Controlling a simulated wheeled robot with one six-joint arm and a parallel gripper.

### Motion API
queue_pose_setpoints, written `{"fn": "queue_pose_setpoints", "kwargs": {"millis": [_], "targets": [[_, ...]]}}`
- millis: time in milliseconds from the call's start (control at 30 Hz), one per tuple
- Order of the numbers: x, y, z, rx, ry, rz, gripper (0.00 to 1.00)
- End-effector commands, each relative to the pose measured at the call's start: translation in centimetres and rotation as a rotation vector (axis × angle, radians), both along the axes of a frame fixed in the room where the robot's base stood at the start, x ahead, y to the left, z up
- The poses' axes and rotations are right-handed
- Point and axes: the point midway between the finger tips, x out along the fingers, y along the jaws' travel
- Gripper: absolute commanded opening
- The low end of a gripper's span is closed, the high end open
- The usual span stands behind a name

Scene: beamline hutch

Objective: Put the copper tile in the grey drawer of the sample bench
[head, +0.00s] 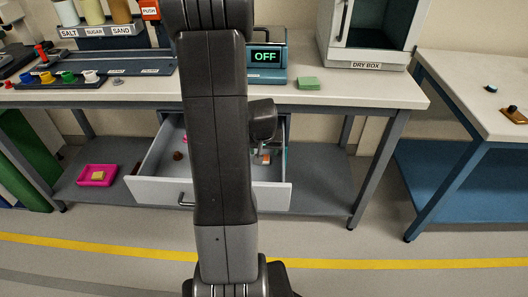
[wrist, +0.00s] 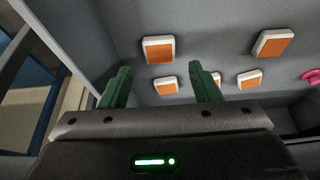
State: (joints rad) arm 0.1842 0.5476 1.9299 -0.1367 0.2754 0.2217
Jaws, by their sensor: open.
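The grey drawer (head: 160,190) of the sample bench is pulled open below the worktop. In the wrist view, several orange-copper tiles with pale rims lie flat and apart on its grey floor (wrist: 218,50). One copper tile (wrist: 165,86) lies between and below the fingers, and another (wrist: 159,49) is just beyond it. A copper tile also shows in the head view (head: 265,158), at the drawer's right. My gripper (wrist: 158,70) has green fingers spread wide, with nothing held, above the drawer floor. My arm hides the drawer's middle in the head view.
A pink object (wrist: 312,76) and a brown item (head: 178,155) are also in the drawer. The worktop (head: 350,95) overhangs the drawer's back. A pink tray (head: 97,176) stands on the lower shelf. A blue-framed table (head: 480,100) stands at right, with open floor in front.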

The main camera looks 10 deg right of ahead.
Motion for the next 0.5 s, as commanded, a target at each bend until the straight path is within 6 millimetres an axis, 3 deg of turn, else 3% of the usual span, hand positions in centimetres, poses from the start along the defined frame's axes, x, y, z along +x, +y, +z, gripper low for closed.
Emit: {"fn": "queue_pose_setpoints", "kwargs": {"millis": [33,200,500], "targets": [[-0.3,0.1,1.3,-0.001,-0.004,0.001,0.57],[-1.5,0.5,4.3,-0.001,-0.005,0.001,0.57],[-2.9,0.8,7.3,-0.001,-0.001,0.001,0.57]]}}
